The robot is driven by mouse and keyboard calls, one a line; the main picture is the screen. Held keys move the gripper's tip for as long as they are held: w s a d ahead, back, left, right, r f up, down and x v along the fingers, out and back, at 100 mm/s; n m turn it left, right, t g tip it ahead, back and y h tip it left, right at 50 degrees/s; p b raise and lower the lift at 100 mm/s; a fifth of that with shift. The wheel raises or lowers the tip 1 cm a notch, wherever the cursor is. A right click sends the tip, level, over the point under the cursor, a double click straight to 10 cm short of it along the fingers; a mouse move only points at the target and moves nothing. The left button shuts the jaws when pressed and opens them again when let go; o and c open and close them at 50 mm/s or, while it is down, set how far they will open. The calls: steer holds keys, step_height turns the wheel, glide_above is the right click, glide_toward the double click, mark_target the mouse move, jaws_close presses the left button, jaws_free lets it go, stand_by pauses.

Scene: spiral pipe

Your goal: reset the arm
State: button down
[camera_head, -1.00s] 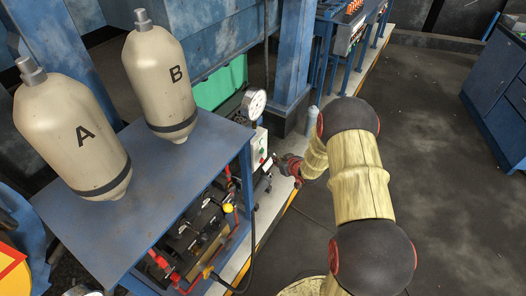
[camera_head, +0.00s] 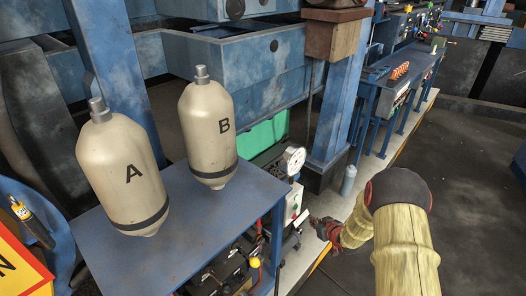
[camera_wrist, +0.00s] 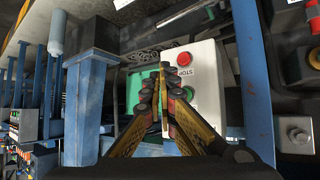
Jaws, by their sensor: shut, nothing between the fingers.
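My arm (camera_head: 403,245) reaches forward from the lower right of the head view, wrapped in a pale yellow cover with dark joints. My gripper (camera_head: 327,226) shows small and partly hidden, just right of the blue bench and the control box. In the wrist view my gripper (camera_wrist: 165,72) has its yellow-and-dark fingers together at the tips with nothing between them. Beyond the tips is a white control box (camera_wrist: 205,95) with a red STOP button (camera_wrist: 184,59) and a green button (camera_wrist: 298,135). I cannot tell the exact gap between tips and box.
Tanks A (camera_head: 120,175) and B (camera_head: 208,130) stand on the blue bench (camera_head: 180,250). A pressure gauge (camera_head: 294,159) rises beside it. A blue post (camera_head: 340,90) and a grey cylinder (camera_head: 348,180) stand behind my gripper. The floor at the right (camera_head: 470,150) is open.

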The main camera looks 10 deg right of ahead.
steer(key=s+d+f+m+g+h, duration=0.1)
steer(key=s+f+g, duration=0.2)
steer(key=s, duration=0.2)
steer(key=s+d+f+g+h, duration=0.1)
steer(key=s+d+f+g, duration=0.15)
steer(key=s, duration=0.35)
steer(key=s+r+m+g, duration=0.1)
steer(key=s+r+g, duration=0.1)
steer(key=s+r, duration=0.35)
steer(key=s+a+r, duration=0.6)
steer(key=a+r, duration=0.2)
steer(key=r, duration=0.4)
steer(key=s+a+r+t+y, duration=0.1)
steer(key=s+a+r, duration=0.5)
steer(key=r, duration=0.6)
steer(key=s+a+r+n+t, duration=0.1)
steer(key=s+a+r, duration=0.6)
steer(key=r, duration=0.5)
steer(key=a, duration=0.2)
steer(key=shift+a+r, duration=0.3)
steer(key=shift+r, duration=0.05)
